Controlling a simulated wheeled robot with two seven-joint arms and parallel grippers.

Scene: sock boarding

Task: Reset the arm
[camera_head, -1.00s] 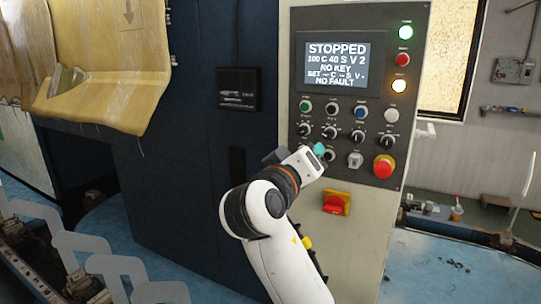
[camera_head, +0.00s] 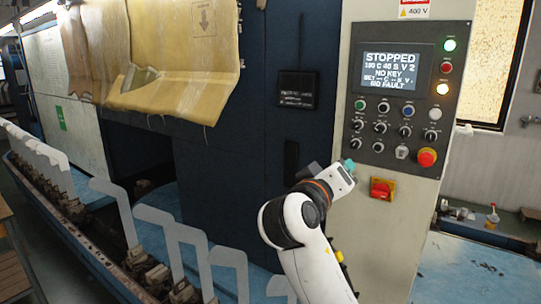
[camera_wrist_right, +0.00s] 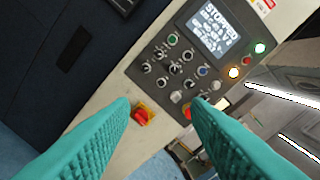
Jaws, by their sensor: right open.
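My right arm comes up from the bottom in the head view, and its gripper (camera_head: 349,166) is in front of the light cabinet, left of the control panel's lower part. In the right wrist view the two teal fingers (camera_wrist_right: 160,108) stand wide apart with nothing between them. The control panel (camera_head: 400,95) has a screen reading STOPPED, NO KEY, NO FAULT. Below the screen are several buttons and knobs, and a red emergency button (camera_head: 427,157). The gripper appears apart from the panel. My left gripper is not in view.
A red and yellow switch (camera_head: 382,189) sits on the cabinet below the panel. A dark blue cabinet (camera_head: 230,150) stands to the left, with a yellowish cover (camera_head: 160,60) hanging beside it. A row of white boards (camera_head: 185,240) on a rail runs along the lower left.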

